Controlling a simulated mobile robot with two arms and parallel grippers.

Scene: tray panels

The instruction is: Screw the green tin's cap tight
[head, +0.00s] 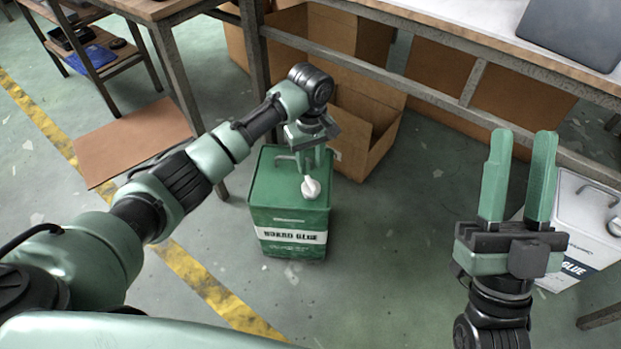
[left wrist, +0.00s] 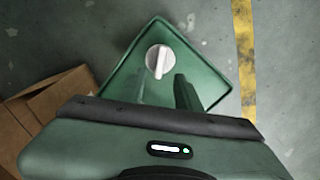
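The green tin (head: 275,205), labelled "BOARD GLUE", stands upright on the floor. Its white cap (head: 311,188), with a raised grip bar, sits on top near one corner; it also shows in the left wrist view (left wrist: 159,58). My left gripper (head: 316,166) is above the tin's top, pointing down close to the cap. In the left wrist view its two fingers (left wrist: 160,82) are apart, with the cap just beyond their tips. I cannot tell whether they touch it. My right gripper (head: 520,135) is open and empty, far right of the tin.
A white tin (head: 572,190) with a handle and cap stands at the right, partly behind my right gripper. Open cardboard boxes (head: 372,135) are behind the green tin, under the workbench (head: 480,35). A flat brown board (head: 125,140) lies at the left. Floor before the tin is clear.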

